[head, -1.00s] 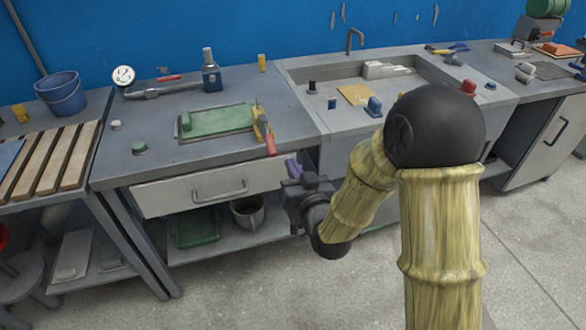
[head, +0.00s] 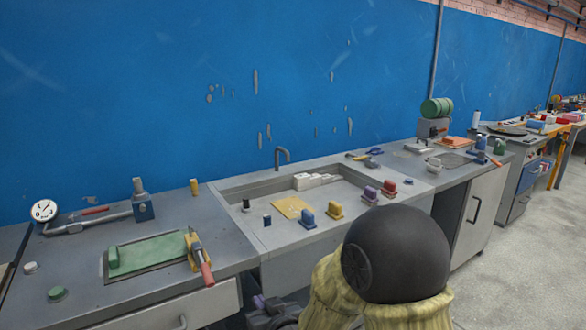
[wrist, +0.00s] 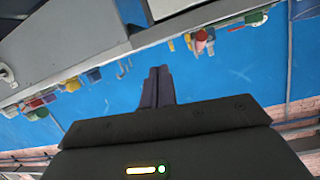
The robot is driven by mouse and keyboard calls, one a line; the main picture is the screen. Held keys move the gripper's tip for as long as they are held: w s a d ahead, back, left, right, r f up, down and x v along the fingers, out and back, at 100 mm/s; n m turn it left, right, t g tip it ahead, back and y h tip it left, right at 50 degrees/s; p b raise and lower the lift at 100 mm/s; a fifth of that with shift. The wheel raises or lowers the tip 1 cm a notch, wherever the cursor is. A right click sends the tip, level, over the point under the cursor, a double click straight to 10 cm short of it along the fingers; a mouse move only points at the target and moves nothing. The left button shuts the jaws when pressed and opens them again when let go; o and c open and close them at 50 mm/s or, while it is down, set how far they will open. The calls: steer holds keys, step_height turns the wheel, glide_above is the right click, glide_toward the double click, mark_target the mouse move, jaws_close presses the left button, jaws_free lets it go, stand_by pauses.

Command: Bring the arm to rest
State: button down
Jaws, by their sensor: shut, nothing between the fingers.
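My gripper shows in the wrist view (wrist: 157,84) with its two dark purple fingers together and nothing between them. In the head view only a small part of my gripper (head: 262,303) shows at the bottom edge, in front of the bench and low beside its drawer. My arm's black joint and yellowish sleeve cover the lower middle of the head view and hide part of the bench front. The arm looks bent, with the gripper off to the left of the joint.
A blue wall (head: 200,80) stands behind. Open floor (head: 535,240) lies at right.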

steer(key=s+d+f+m+g+h, duration=0.2)
steer(key=s+d+g+h, duration=0.25)
steer(key=s+d, duration=0.6)
steer(key=s+d+f+m+g+h, duration=0.25)
steer(key=s+d+g, duration=0.4)
steer(key=d, duration=0.65)
step_height(320, 180, up, 22)
steer(key=p, duration=2.1)
steer(key=shift+w+a+t, duration=0.15)
steer(key=shift+a+t, duration=0.05)
steer(key=shift+t, duration=0.2)
steer(key=shift+f, duration=0.15)
steer(key=shift+w, duration=0.1)
